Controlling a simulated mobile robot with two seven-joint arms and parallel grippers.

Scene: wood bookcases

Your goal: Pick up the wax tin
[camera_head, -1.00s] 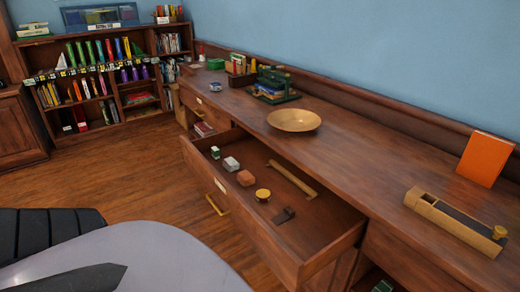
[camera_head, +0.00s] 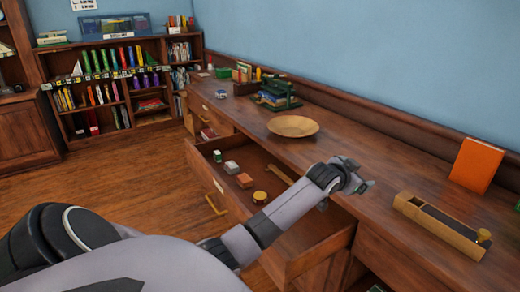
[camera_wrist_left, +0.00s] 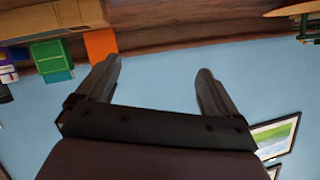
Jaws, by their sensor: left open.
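A small round tin with a gold-yellow lid (camera_head: 259,197), which looks like the wax tin, sits in the open drawer (camera_head: 296,262). My left arm passes just in front of it, close to its right side in the head view. My left gripper (camera_head: 362,185) is raised over the drawer's right end and the counter edge, well to the right of the tin. In the left wrist view the gripper (camera_wrist_left: 157,72) is open, with nothing between its fingers. The tin does not show in that view. My right gripper is not in view.
The drawer also holds a reddish block (camera_head: 244,180), a pale box (camera_head: 231,167) and a green-and-white item (camera_head: 217,156). The drawer walls stand around the tin.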

